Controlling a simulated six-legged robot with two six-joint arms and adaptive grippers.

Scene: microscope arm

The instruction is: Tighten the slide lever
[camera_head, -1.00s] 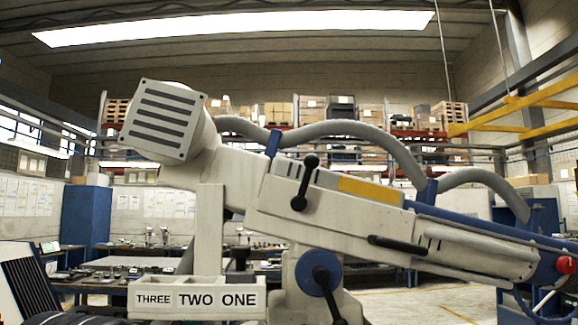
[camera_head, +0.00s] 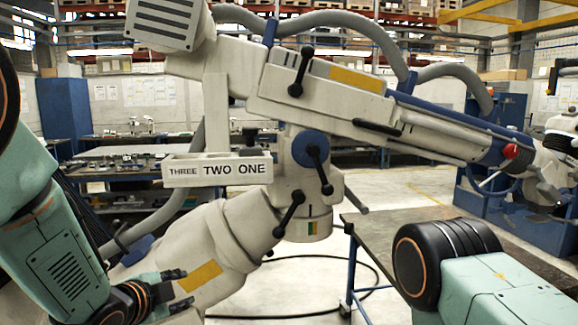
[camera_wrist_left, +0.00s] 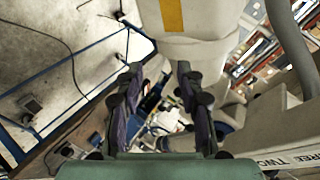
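The pale microscope arm (camera_head: 335,95) carries several black ball-ended levers. One lever (camera_head: 301,72) is on its upper body. A second lever (camera_head: 320,168) is on the blue round knob (camera_head: 309,147). A third lever (camera_head: 289,214) slants across the lower column (camera_head: 245,220). No label shows which is the slide lever. My left gripper (camera_head: 183,287) is in front of the column's lower part, left of and below the levers. It is open and empty; in the left wrist view its fingers (camera_wrist_left: 159,72) stand apart, with the pale column beyond. My right gripper is outside the views.
A tray marked THREE TWO ONE (camera_head: 217,171) sticks out left of the column. A dark workbench (camera_head: 400,215) stands at the right, beyond my right arm. Another long bench (camera_head: 120,170) is behind at left. A black cable lies on the floor, which is open behind the column.

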